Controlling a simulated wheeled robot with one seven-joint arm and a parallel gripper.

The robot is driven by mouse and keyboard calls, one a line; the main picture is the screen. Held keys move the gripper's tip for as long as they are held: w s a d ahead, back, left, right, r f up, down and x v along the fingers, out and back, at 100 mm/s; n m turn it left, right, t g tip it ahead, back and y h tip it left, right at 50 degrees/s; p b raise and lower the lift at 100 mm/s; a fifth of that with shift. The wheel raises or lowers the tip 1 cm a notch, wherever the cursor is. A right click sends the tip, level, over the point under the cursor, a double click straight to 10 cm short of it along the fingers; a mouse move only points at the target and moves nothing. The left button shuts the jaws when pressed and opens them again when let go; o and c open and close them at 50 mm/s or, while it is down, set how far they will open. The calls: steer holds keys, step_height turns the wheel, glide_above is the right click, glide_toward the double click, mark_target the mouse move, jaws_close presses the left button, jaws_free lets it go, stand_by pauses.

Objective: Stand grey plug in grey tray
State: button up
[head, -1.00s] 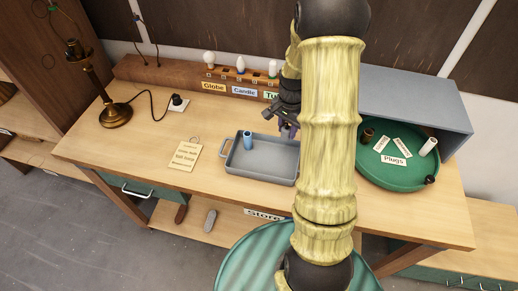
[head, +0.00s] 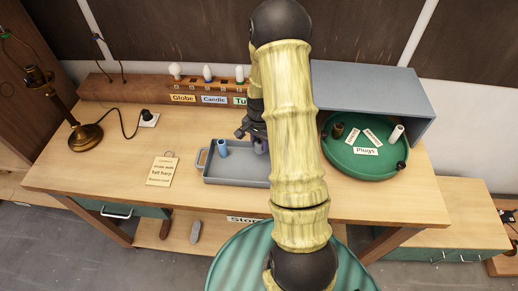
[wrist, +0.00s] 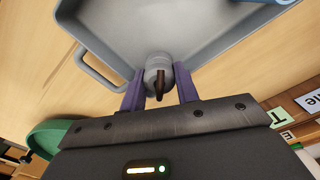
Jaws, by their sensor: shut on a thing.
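My gripper (wrist: 160,90), with purple fingers, is shut on the grey plug (wrist: 158,64), a small rounded grey body with a dark brown part facing the wrist camera. In the wrist view the plug overlaps the wall of the grey tray (wrist: 108,32); its height above the tray is unclear. In the head view my gripper (head: 260,146) is at the back right of the grey tray (head: 235,182), partly hidden by my arm, and the plug cannot be made out. A blue cylinder (head: 222,149) stands in the tray's left part; its edge shows in the wrist view (wrist: 264,2).
A bulb rack (head: 130,88) stands at the back. A brass lamp (head: 84,134) and a paper tag (head: 162,171) are at the left.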

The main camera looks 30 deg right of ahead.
mark_target(260, 150)
steer(key=shift+f, duration=0.1)
steer(key=shift+f+p, duration=0.55)
steer(key=shift+f, duration=1.4)
steer(key=shift+f, duration=0.2)
steer(key=o, duration=1)
steer(key=shift+o, duration=0.2)
steer(key=shift+r, duration=0.1)
step_height(260, 150, up, 12)
steer(key=b, duration=0.3)
steer(key=shift+r, duration=0.15)
